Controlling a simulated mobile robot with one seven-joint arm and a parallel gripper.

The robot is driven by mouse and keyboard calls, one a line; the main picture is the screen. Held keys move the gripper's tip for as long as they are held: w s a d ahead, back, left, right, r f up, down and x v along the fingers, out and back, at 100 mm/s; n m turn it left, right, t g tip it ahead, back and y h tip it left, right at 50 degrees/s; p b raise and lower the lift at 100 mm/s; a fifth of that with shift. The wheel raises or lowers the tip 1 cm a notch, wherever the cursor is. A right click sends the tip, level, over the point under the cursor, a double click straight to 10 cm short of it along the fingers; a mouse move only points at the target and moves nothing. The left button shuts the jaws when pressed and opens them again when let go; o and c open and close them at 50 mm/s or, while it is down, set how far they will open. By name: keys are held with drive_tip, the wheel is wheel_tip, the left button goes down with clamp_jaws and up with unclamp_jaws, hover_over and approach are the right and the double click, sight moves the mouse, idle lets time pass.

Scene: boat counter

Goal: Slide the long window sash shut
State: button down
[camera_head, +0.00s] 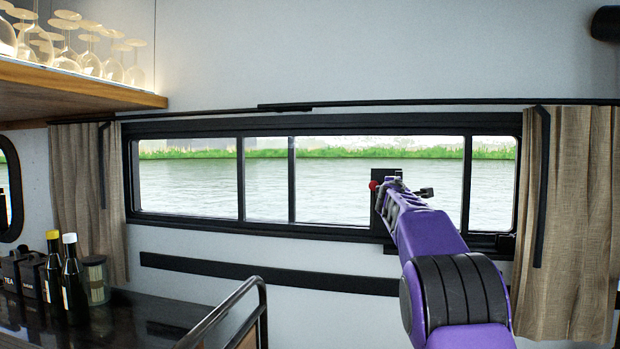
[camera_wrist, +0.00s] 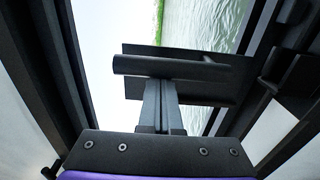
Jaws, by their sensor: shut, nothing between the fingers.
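The long window (camera_head: 340,125) has a dark frame and several panes with dark uprights. Two uprights stand close together left of the middle, one of them the bar (camera_head: 292,180); another bar (camera_head: 467,185) stands at the right. I cannot tell exactly which edges belong to the sliding sash. My gripper (camera_head: 388,183) is in front of the window, right of its middle, by a dark plate. In the wrist view my gripper's fingers (camera_wrist: 162,95) are together, with a dark round handle bar (camera_wrist: 200,70) across their tips. The tips are hidden, so contact is unclear.
Beige curtains hang left (camera_head: 85,200) and right (camera_head: 565,220) of the window. Bottles (camera_head: 73,280) and canisters stand on the dark counter (camera_head: 140,320) at lower left. A metal rail (camera_head: 225,310) rises by the counter.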

sight(444, 187)
drive_tip(key=shift+s+d, duration=0.2)
drive_tip(key=shift+d, duration=0.35)
drive_tip(key=shift+s+d+p, duration=0.3)
drive_tip(key=shift+s+d, duration=0.4)
drive_tip(key=shift+d, duration=1.5)
drive_tip(key=shift+s+d+p, duration=0.25)
drive_tip(key=shift+s+d, duration=0.5)
drive_tip(key=shift+d, duration=1.5)
drive_tip(key=shift+s+d+p, duration=0.3)
drive_tip(key=shift+s+d, duration=0.4)
drive_tip(key=shift+d, duration=1.5)
drive_tip(key=shift+s+d, duration=0.2)
drive_tip(key=shift+d, duration=0.4)
drive_tip(key=shift+a, duration=0.2)
drive_tip(key=shift+w+a, duration=0.2)
drive_tip(key=shift+a, duration=0.25)
